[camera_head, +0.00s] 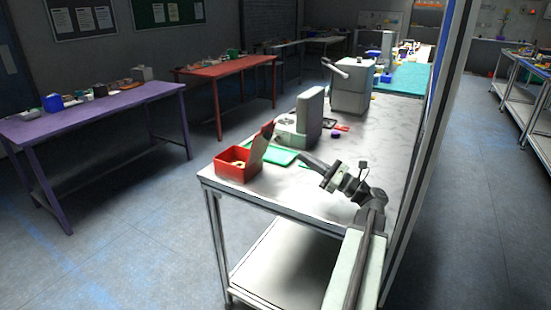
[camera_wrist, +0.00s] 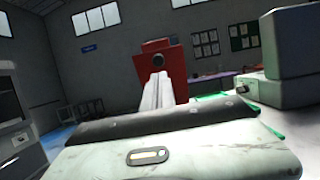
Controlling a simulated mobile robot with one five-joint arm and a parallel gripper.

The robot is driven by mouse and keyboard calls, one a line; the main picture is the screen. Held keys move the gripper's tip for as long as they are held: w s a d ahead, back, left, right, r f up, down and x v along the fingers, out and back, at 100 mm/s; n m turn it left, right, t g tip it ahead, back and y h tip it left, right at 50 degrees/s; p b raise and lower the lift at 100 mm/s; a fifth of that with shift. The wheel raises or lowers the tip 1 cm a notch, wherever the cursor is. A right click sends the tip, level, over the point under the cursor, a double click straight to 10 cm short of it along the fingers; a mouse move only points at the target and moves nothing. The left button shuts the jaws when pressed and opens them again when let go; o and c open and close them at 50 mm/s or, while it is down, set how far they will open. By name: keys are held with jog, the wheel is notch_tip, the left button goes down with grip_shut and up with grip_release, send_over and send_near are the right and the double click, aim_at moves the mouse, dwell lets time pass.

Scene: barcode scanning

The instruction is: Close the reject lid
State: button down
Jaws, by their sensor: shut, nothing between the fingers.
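The red reject box (camera_head: 232,172) stands at the near left corner of the workbench, with small pale items inside. Its lid (camera_head: 262,142) is up, tilted toward the right. The red lid (camera_wrist: 176,62) also shows in the wrist view, with a dark round spot on it. My gripper (camera_head: 303,157) is to the right of the lid in the head view, low over the bench and apart from the lid. In the wrist view my pale fingers (camera_wrist: 157,88) are together and point at the lid. Nothing shows between them.
A green mat (camera_head: 283,156) lies just behind the box. A grey scanner-like device (camera_head: 308,115) stands behind it, and also shows at right in the wrist view (camera_wrist: 290,55). A grey box machine (camera_head: 352,88) is farther back. The bench's front right is clear.

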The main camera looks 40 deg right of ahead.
aim_at(264, 144)
jog(key=p+x, duration=0.3)
jog(key=x, duration=0.7)
jog(key=shift+p, duration=0.35)
jog(key=shift+r, duration=0.1)
